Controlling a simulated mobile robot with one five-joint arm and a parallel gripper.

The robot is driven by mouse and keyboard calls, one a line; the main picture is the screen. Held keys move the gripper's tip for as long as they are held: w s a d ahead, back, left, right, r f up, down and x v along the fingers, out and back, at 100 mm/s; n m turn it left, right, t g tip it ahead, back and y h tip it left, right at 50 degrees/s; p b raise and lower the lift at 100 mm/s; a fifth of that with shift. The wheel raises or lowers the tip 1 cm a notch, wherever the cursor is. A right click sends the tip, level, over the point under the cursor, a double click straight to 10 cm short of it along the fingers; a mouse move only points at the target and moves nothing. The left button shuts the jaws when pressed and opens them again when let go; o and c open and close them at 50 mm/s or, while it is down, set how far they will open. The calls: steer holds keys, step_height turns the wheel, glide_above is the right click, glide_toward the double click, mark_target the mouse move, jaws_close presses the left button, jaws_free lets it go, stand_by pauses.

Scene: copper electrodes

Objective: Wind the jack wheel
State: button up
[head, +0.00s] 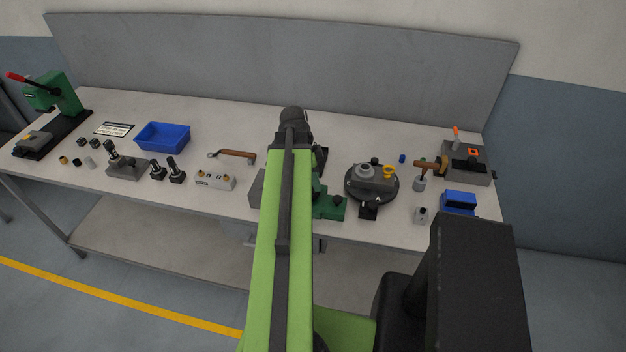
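My arm reaches away over the bench, and its dark end, with my gripper (293,118), is above the middle of the bench. The fingers do not show from here, so I cannot tell whether they are open or shut. No wheel that I can surely call the jack wheel shows. A green machine part (328,206) sticks out to the right of my arm, and a grey block (256,188) shows on its left; my arm hides what lies between them. A round black turntable (391,193) with a grey fixture and a yellow ring stands to the right of the green part.
On the bench (225,135), a blue bin (163,137), a wooden-handled tool (236,155) and a green press (62,95) are at left. A mallet (430,166), a grey box (466,165) and a blue block (458,202) are at right. A grey panel (200,60) stands behind.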

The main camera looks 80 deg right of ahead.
steer(key=p+v, duration=0.2)
steer(key=s+p+v, duration=0.1)
steer(key=p+v, duration=0.3)
steer(key=shift+s+d+r, duration=0.1)
steer(key=shift+d+r, duration=0.1)
steer(key=shift+d, duration=0.05)
steer(key=shift+f, duration=0.1)
steer(key=p+v, duration=1.7)
